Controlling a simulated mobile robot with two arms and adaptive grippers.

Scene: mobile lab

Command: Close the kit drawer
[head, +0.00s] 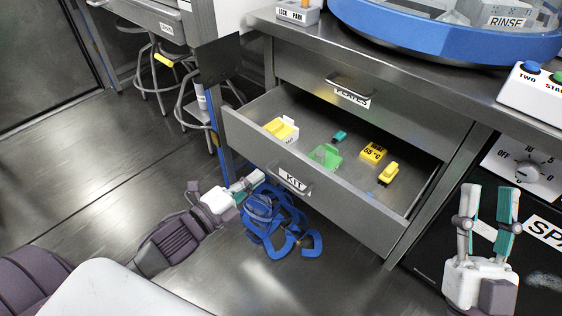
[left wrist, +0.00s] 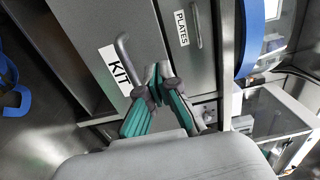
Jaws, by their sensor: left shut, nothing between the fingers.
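The kit drawer (head: 340,215) is pulled out, and its inside shows in the head view. Its front carries a KIT label and a bar handle (head: 290,183); the handle also shows in the left wrist view (left wrist: 124,52). My left gripper (head: 257,179) is shut and empty, just left of the handle in the head view, near the drawer front. In the left wrist view its fingertips (left wrist: 158,82) appear close beside one end of the handle; I cannot tell whether they touch. My right gripper (head: 493,192) is open and empty, held up right of the drawer.
Yellow, green and teal pieces lie in the drawer, including a yellow block (head: 372,151). The PLATES drawer (head: 400,112) above is shut. A blue strap (head: 268,215) lies on the floor below. A blue-rimmed RINSE unit (head: 450,42) and a button box (head: 535,90) stand on the counter.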

